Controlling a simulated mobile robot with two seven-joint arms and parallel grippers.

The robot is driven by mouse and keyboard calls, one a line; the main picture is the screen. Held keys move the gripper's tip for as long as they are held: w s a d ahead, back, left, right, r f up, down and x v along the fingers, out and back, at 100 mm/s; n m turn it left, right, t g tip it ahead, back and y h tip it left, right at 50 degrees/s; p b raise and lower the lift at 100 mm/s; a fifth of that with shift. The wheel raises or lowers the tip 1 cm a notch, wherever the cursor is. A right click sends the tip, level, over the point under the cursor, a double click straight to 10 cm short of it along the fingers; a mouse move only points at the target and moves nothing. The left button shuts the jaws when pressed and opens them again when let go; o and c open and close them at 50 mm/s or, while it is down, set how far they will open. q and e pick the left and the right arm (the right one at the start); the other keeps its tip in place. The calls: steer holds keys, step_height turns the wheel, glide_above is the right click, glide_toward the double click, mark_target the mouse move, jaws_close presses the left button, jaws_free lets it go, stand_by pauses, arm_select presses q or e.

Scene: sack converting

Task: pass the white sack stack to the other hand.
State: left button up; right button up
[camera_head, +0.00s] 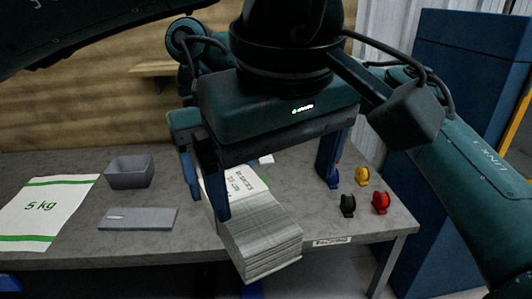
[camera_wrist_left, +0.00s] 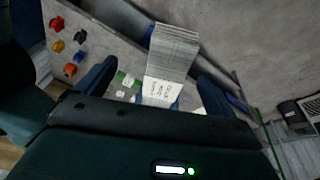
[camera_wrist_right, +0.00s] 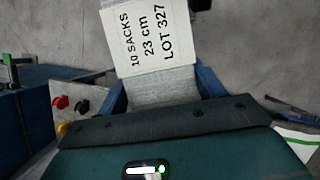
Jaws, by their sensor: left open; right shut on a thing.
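The white sack stack (camera_head: 262,240) is a thick block of layered sheets with a printed paper label, near the table's front edge in the head view. In the right wrist view its label (camera_wrist_right: 140,35) reads "10 SACKS 23 cm LOT 327". My right gripper (camera_wrist_right: 163,85) is shut on the stack; in the head view it is mostly hidden. My left gripper (camera_head: 275,198) is open above the table, one finger on each side of the stack in the picture. The left wrist view shows the stack (camera_wrist_left: 173,52) between the open fingers, with gaps on both sides.
On the grey table (camera_head: 80,170) are a "5 kg" sack (camera_head: 42,208), a grey bin (camera_head: 130,172) and a flat grey plate (camera_head: 138,218). Several small coloured items, including a red one (camera_head: 381,203), lie right of my left gripper. A blue cabinet (camera_head: 455,110) stands behind right.

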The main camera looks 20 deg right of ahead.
mark_target(252, 207)
arm_select(q)
steer(key=shift+w+a+r+t+y, duration=0.35)
steer(key=shift+r+t+y, duration=0.25)
steer(key=shift+t, duration=0.2)
steer(key=shift+w+a, duration=0.1)
steer(key=shift+w, duration=0.05)
steer(key=x, duration=1.1)
steer(key=shift+w+a+f, duration=0.1)
steer(key=shift+w+f, duration=0.15)
steer(key=shift+f, duration=0.05)
steer(key=c, duration=1.2)
arm_select(e)
steer(key=shift+a, duration=0.1)
arm_select(q)
steer(key=shift+r, duration=0.1)
steer(key=shift+c, duration=0.7)
arm_select(e)
steer(key=o, duration=1.3)
steer(key=shift+o, duration=0.2)
